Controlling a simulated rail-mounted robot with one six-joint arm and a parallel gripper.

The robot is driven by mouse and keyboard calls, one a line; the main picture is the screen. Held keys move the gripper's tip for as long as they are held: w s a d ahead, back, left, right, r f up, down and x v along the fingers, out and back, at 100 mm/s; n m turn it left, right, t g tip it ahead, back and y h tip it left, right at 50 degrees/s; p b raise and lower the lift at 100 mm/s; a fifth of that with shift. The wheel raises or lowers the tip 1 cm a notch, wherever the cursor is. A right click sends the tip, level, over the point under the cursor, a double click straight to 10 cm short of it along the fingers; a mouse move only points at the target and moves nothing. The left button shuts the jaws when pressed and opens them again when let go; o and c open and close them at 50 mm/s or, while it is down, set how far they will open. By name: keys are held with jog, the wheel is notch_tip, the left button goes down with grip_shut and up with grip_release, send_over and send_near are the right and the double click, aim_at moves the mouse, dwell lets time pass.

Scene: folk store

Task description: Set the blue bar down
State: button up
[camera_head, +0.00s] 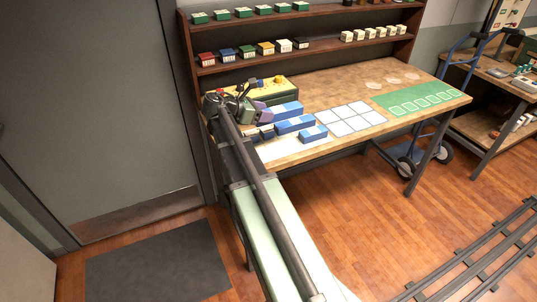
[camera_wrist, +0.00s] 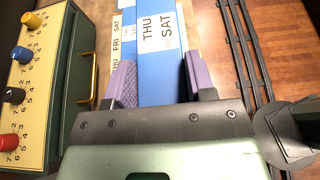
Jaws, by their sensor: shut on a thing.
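The blue bar (camera_wrist: 160,78) has white labels reading THU and SAT on its top. In the wrist view it lies between the two purple fingers of my gripper (camera_wrist: 160,82), which are shut on its sides. In the head view my gripper (camera_head: 258,113) is over the left end of the wooden table (camera_head: 300,152), and the blue bar (camera_head: 288,110) reaches out to its right. The bar's near end is hidden by my gripper. I cannot tell how far the bar is above the tabletop. Other blue-and-white bars (camera_head: 295,124) lie in front of it.
A green box with a yellow panel and coloured knobs (camera_wrist: 25,85) stands close to my gripper's left in the wrist view. A white grid (camera_head: 345,119) and a green mat (camera_head: 430,92) lie on the table's right. Shelves with small boxes (camera_head: 300,55) rise behind.

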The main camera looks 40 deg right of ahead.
aim_at(264, 153)
notch_tip(264, 153, down, 15)
jog(key=b, duration=1.2)
jog(key=shift+r, duration=0.2)
jog(key=shift+r+p, duration=0.3)
jog(key=shift+f, duration=0.25)
jog(key=o, duration=1)
jog(key=shift+r, duration=0.1)
